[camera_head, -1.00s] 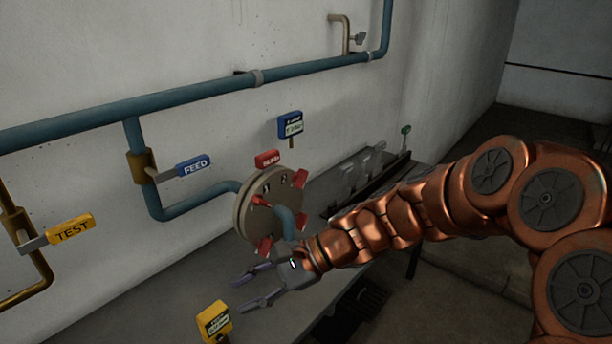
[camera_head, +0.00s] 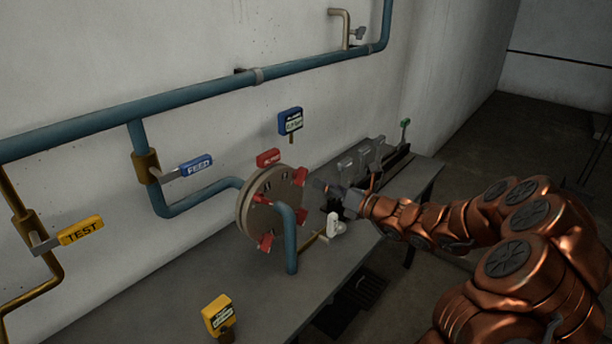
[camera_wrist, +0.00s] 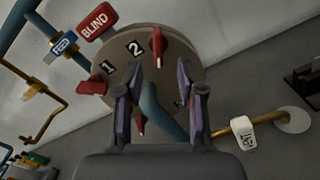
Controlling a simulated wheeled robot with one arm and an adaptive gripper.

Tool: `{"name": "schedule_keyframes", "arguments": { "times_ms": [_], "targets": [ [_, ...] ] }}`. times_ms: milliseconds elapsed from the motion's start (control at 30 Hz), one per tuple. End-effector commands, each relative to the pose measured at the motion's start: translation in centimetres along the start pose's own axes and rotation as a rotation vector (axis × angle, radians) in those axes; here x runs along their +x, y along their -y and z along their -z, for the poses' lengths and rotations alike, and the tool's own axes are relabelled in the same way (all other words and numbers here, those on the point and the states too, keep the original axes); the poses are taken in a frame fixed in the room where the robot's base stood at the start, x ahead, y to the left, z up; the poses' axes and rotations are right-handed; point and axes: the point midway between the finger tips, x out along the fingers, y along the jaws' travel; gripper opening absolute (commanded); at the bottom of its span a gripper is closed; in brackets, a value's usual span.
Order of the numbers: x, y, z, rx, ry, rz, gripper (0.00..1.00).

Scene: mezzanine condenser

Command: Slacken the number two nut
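The round flange disc (camera_head: 247,216) carries several red nuts around its rim and has a blue pipe in front of it. In the wrist view the label 2 (camera_wrist: 135,48) sits on the disc (camera_wrist: 187,77), just left of a red nut (camera_wrist: 158,45). My gripper (camera_wrist: 158,67) is open, with one finger on each side of that nut's lower end; I cannot tell if either touches it. In the head view my gripper (camera_head: 316,188) is at the disc's right side, close to a red nut (camera_head: 300,177). Label 1 (camera_wrist: 108,67) has its own red nut (camera_wrist: 92,87).
The blue pipe (camera_head: 290,240) rises close to the disc. A white-handled valve (camera_head: 335,225) stands right of it on the bench. A red BLIND tag (camera_wrist: 95,25) is beside the disc. A yellow tag block (camera_head: 218,317) stands at the front; FEED (camera_head: 196,166) and TEST (camera_head: 81,231) handles are left.

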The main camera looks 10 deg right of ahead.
Motion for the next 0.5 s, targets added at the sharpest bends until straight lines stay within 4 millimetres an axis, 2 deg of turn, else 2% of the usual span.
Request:
{"name": "schedule_keyframes", "arguments": {
  "times_ms": [300,500],
  "targets": [
    [4.1,-0.4,-0.1,-0.003,-0.002,-0.005,0.39],
    [6.1,-0.3,0.0,-0.004,-0.004,-0.004,0.39]
  ]
}}
